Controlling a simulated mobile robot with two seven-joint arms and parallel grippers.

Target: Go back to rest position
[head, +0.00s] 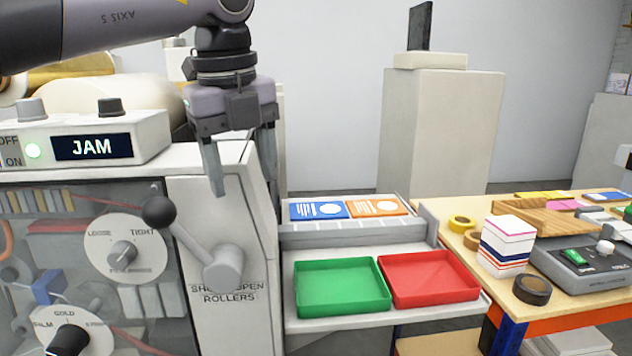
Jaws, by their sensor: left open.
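My left gripper (239,168) hangs from the left arm, fingers down and spread apart, with nothing between them. It is in front of the right end of the laminating-type machine (212,190), above and to the right of the lever with the black ball knob (159,212). Whether it touches the machine I cannot tell. My right gripper is not in the view.
A green tray (340,288) and a red tray (430,278) look empty on the side shelf. Blue (318,209) and orange (377,207) cards lie behind them. A wooden table (470,236) at the right holds tape rolls, a card stack (508,247) and a control box (580,262).

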